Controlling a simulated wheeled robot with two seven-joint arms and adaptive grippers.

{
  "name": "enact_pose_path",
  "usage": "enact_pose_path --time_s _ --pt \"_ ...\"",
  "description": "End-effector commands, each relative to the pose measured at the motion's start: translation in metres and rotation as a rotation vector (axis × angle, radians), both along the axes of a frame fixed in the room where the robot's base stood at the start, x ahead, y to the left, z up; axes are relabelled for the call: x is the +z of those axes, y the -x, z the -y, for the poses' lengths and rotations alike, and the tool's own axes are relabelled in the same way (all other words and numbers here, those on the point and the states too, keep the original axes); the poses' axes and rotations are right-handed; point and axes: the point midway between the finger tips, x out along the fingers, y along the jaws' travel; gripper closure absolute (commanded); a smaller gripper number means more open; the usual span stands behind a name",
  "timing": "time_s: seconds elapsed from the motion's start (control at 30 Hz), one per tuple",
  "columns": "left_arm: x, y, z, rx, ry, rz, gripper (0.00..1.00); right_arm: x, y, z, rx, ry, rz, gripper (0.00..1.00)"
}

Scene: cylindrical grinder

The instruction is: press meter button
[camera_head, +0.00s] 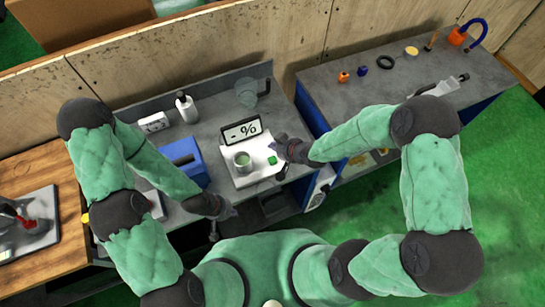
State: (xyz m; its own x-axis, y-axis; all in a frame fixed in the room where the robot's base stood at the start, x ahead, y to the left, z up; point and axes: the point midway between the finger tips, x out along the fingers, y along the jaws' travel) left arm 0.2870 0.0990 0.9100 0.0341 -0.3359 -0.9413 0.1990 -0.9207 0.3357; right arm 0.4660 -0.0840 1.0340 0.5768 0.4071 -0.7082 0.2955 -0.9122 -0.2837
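The meter (240,178) is a white slab on the grey bench, with a tilted display (242,131) reading "- %". A green cup-like vessel (243,161) stands on its left part. A small green button (272,160) is on its right part. My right gripper (279,146) is at the meter's right edge, just above and right of the button in the picture; contact is not visible. My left gripper (229,212) is near the bench's front edge, below and left of the meter. Both grippers are small and dark here, so their finger openings are unclear.
A blue box (185,160) stands left of the meter. A white bottle (187,108), a white device (154,122) and a clear jug (247,92) are behind. A second bench (330,89) at right holds a black ring (385,62) and small parts.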

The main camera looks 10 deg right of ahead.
Motion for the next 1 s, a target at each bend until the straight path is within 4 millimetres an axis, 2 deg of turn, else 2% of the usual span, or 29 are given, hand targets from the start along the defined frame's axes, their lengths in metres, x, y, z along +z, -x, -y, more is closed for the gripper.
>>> enact_pose_path --time_s 0.13,0.6,0.77,1.0 --pt "0.002 0.000 0.000 0.000 0.000 0.000 1.00 0.006 -0.003 -0.001 0.009 0.003 0.021 1.00" --pt "0.000 0.000 0.000 0.000 0.000 0.000 1.00 0.004 -0.003 -0.001 0.009 0.002 0.022 1.00" --pt "-0.007 0.000 0.000 0.000 0.000 0.000 1.00 -0.005 -0.003 -0.001 0.009 0.003 0.021 1.00" --pt "-0.026 0.000 0.000 0.000 0.000 0.000 1.00 -0.032 -0.003 -0.001 0.008 0.003 0.021 1.00"
